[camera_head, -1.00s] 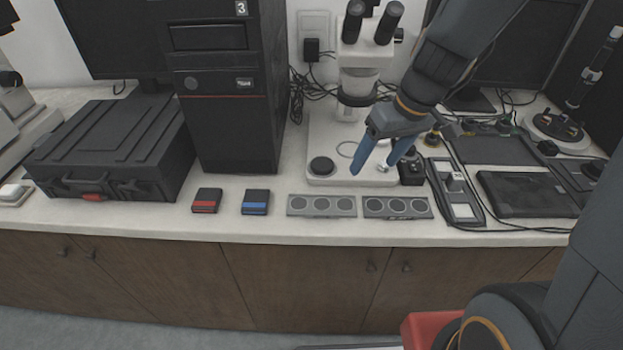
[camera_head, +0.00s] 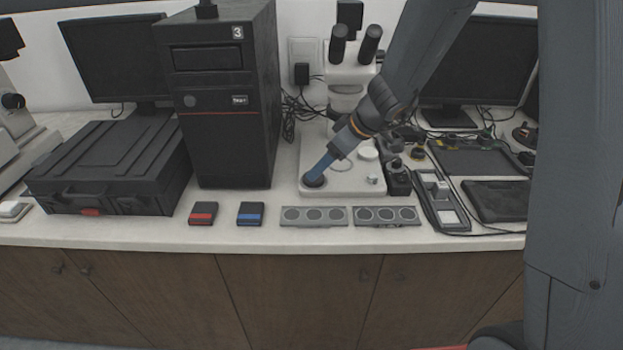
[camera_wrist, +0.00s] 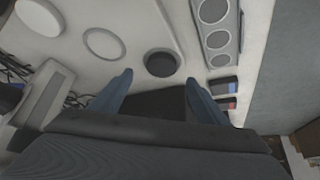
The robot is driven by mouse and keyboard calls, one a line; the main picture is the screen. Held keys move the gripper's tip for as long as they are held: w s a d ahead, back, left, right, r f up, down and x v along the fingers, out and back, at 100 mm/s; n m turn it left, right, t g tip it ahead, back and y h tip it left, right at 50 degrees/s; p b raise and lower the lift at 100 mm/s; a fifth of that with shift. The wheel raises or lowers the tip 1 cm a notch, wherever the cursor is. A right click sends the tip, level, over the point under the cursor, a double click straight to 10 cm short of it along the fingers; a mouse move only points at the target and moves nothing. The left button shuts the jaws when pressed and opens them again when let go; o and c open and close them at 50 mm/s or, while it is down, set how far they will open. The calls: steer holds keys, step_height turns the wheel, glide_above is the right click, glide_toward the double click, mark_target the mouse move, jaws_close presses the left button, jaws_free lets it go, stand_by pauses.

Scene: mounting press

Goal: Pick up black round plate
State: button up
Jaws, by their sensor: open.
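The black round plate (camera_head: 312,183) sits at the front left of the white microscope base (camera_head: 345,190). In the head view, my blue-fingered gripper (camera_head: 320,170) reaches down over it and hides part of it. In the wrist view, the black plate (camera_wrist: 160,64) lies just beyond the open fingertips of my gripper (camera_wrist: 157,76), roughly centred between them. The fingers look empty. I cannot tell whether a fingertip touches the plate.
A white disc (camera_head: 368,153) and an empty ring (camera_wrist: 103,43) are on the same base. Two grey strips with round wells (camera_head: 313,216) lie in front. A red-marked box (camera_head: 203,213) and a blue-marked box (camera_head: 250,213) are left of them. A black computer tower (camera_head: 232,150) stands close on the left.

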mark_target(320, 179)
steer(key=x, duration=0.1)
steer(key=p+x, duration=0.1)
steer(key=x, duration=0.1)
steer(key=shift+s+f, duration=0.2)
steer(key=shift+s, duration=0.1)
steer(key=shift+w+a+f, duration=0.25)
steer(key=shift+w+f, duration=0.05)
steer(key=shift+f, duration=0.35)
steer(key=c, duration=1.1)
steer(key=shift+d+r, duration=0.1)
